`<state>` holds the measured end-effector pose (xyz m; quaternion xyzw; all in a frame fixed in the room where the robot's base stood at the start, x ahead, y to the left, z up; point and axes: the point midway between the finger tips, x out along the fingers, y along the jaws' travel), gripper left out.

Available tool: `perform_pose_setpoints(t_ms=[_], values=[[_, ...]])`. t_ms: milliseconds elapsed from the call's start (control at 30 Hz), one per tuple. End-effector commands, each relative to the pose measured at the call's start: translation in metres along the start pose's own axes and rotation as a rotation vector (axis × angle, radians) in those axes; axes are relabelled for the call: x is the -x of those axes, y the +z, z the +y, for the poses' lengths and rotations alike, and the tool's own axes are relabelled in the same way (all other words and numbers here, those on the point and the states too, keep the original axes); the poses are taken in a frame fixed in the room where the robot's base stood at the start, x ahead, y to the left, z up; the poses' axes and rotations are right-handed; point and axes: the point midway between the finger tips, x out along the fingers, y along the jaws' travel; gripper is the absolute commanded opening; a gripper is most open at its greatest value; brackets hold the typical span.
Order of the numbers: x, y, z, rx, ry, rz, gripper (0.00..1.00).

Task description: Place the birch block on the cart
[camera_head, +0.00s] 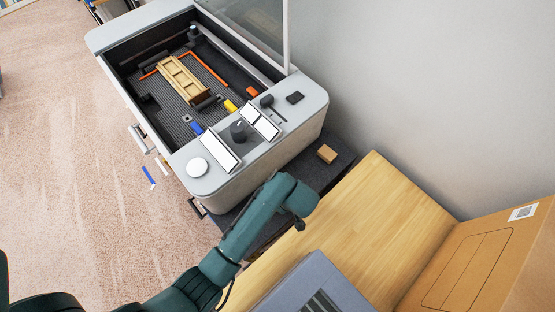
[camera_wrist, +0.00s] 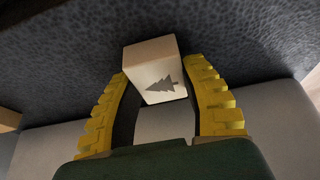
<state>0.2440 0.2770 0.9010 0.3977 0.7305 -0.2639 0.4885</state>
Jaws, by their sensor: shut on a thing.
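The birch block (camera_wrist: 155,72), pale with a dark tree mark on its face, is between the yellow fingers of my gripper (camera_wrist: 160,80) in the wrist view. The fingers are shut on its sides. A dark grey speckled surface (camera_wrist: 60,80) lies behind the block; I cannot tell whether the block touches it. In the head view, a dark surface (camera_head: 338,172) lies between the machine and the wooden top; it may be the cart, but I cannot tell for sure. My gripper and the held block are hidden behind my arm there.
A small tan block (camera_head: 327,153) sits on the dark surface. A grey machine (camera_head: 235,180) with an open bed stands at upper left. A wooden top (camera_head: 375,215), a large cardboard box (camera_head: 490,250) and a grey-blue box (camera_head: 300,285) are at right.

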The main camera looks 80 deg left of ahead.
Motion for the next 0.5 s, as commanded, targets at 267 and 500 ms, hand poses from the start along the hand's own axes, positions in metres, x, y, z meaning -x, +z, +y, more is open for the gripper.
perform_pose_setpoints(t_ms=[267, 500], values=[[-0.0029, 0.0013, -0.0005, -0.001, -0.001, 0.000, 0.64], [-0.0027, 0.0012, -0.0006, -0.001, -0.002, 0.000, 0.68]])
